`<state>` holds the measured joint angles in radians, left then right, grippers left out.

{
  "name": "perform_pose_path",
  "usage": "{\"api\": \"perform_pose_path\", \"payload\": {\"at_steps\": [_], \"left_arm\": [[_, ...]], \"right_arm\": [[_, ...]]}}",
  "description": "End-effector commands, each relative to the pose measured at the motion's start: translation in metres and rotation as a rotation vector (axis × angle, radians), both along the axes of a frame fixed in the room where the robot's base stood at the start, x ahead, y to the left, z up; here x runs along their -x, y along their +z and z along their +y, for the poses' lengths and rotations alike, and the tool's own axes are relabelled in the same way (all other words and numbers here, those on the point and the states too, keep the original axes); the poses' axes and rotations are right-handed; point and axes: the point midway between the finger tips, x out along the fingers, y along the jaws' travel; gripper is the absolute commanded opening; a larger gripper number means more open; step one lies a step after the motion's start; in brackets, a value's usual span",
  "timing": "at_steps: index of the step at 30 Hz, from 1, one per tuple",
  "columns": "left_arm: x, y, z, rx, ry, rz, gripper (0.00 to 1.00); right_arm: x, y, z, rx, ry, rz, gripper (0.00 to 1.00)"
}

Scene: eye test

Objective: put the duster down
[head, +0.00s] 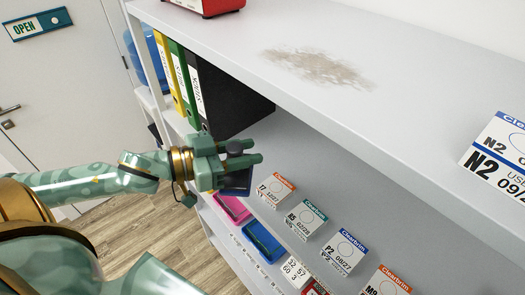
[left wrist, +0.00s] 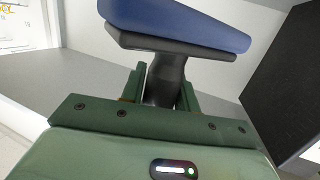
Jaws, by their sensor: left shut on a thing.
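The duster (head: 237,183) has a black handle and a dark blue block. My left gripper (head: 252,152) is shut on its handle and holds it in front of the shelf unit, with the block below the fingers in the head view. In the left wrist view the duster (left wrist: 180,22) shows larger, its blue pad and dark grey backing past the fingers, its black handle between the fingers of the left gripper (left wrist: 163,88). A brownish dusty smudge (head: 318,67) marks the white top shelf (head: 420,110). My right gripper is not in view.
Yellow, green and black binders (head: 225,95) stand on the lower shelf, behind the gripper. Small labelled boxes (head: 343,250) stand in a row at the right, with a blue item (head: 263,242) and a pink item (head: 232,207) near them. A red object (head: 210,5) stands on the top shelf.

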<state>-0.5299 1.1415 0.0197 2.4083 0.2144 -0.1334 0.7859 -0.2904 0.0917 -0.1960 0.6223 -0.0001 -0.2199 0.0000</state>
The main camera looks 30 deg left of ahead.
Motion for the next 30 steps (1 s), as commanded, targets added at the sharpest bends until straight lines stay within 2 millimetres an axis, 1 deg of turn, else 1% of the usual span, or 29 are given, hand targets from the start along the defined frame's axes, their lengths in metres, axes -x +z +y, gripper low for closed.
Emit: {"api": "perform_pose_path", "payload": {"at_steps": [2,5,7,12,14,16,17,18,22,24,27,30], "left_arm": [[-0.004,0.000,0.003,-0.002,-0.005,-0.001,0.08],[-0.017,-0.007,0.011,-0.004,-0.006,-0.002,0.08],[-0.031,-0.014,0.020,-0.003,-0.005,-0.003,0.08],[-0.061,-0.029,0.041,-0.005,-0.003,-0.004,0.08],[-0.070,-0.033,0.046,-0.003,-0.004,-0.005,0.08],[-0.080,-0.041,0.053,-0.003,-0.003,-0.004,0.08],[-0.084,-0.048,0.056,0.000,-0.001,-0.003,0.08],[-0.089,-0.056,0.059,-0.001,-0.002,-0.003,0.08],[-0.103,-0.076,0.068,-0.001,-0.003,-0.002,0.08],[-0.108,-0.084,0.072,0.000,-0.003,-0.001,0.08],[-0.111,-0.090,0.075,0.000,-0.004,0.000,0.08],[-0.117,-0.099,0.078,0.001,-0.005,0.000,0.08]], "right_arm": [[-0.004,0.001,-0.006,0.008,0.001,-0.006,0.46],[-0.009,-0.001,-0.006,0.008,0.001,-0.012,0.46],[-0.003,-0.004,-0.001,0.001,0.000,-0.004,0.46],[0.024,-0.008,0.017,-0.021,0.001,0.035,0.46],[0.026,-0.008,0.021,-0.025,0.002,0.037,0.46],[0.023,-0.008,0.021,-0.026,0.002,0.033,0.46],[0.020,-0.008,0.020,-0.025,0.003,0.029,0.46],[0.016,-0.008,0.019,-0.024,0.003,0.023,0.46],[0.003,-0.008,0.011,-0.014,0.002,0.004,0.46],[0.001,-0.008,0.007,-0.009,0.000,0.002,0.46],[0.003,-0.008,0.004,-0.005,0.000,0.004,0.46],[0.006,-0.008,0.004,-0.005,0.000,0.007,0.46]]}}
